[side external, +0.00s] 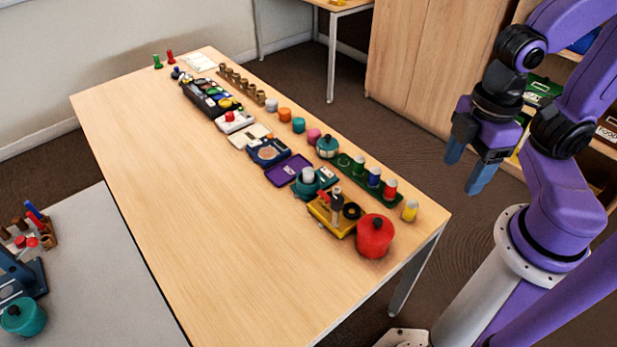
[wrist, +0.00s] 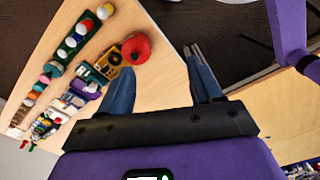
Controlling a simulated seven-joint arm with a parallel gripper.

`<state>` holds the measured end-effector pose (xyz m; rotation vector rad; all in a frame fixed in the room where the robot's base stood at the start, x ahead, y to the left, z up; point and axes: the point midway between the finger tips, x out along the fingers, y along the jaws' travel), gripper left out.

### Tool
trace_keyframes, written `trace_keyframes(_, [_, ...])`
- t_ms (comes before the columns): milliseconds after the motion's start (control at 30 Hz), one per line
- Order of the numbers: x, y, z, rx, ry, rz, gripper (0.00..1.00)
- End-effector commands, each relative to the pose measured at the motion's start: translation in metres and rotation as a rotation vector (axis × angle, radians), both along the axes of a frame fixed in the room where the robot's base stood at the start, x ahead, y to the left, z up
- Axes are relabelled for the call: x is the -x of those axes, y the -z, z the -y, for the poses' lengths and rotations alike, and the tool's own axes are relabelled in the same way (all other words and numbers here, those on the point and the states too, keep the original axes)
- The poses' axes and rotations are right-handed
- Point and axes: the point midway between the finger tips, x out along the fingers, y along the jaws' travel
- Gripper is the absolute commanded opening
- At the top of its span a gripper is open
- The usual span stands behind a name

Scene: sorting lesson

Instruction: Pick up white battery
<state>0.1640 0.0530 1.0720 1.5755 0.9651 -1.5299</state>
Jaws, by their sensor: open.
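My gripper (side external: 463,174) is open and empty, in the air to the right of the table's near end. Its two blue fingers also show in the wrist view (wrist: 158,60), apart with nothing between them. Several small battery-like cylinders stand along the table's right edge. A green holder (side external: 346,163) carries cylinders with green, blue (side external: 374,177) and red (side external: 390,188) bands and pale tops. A yellow-banded cylinder (side external: 409,210) stands beside it. A plain white cylinder (side external: 307,175) sits on a teal base. I cannot tell for certain which of these is the white battery.
A red lidded pot (side external: 375,236) and a yellow box (side external: 334,215) with tools stand at the near end of the row. Trays, a purple mat (side external: 288,170) and coloured pots continue toward the far end. The table's (side external: 220,220) left half is bare.

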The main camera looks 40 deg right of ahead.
Motion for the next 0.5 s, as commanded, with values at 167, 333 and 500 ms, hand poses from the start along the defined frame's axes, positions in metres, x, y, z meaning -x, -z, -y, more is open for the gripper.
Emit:
trace_keyframes(167, [0.000, 0.000, 0.000, 0.000, 0.000, 0.000, 0.64])
trace_keyframes(333, [-0.017, -0.001, -0.011, 0.003, -0.027, 0.000, 0.64])
trace_keyframes(500, [-0.062, -0.001, -0.035, 0.011, -0.107, 0.002, 0.64])
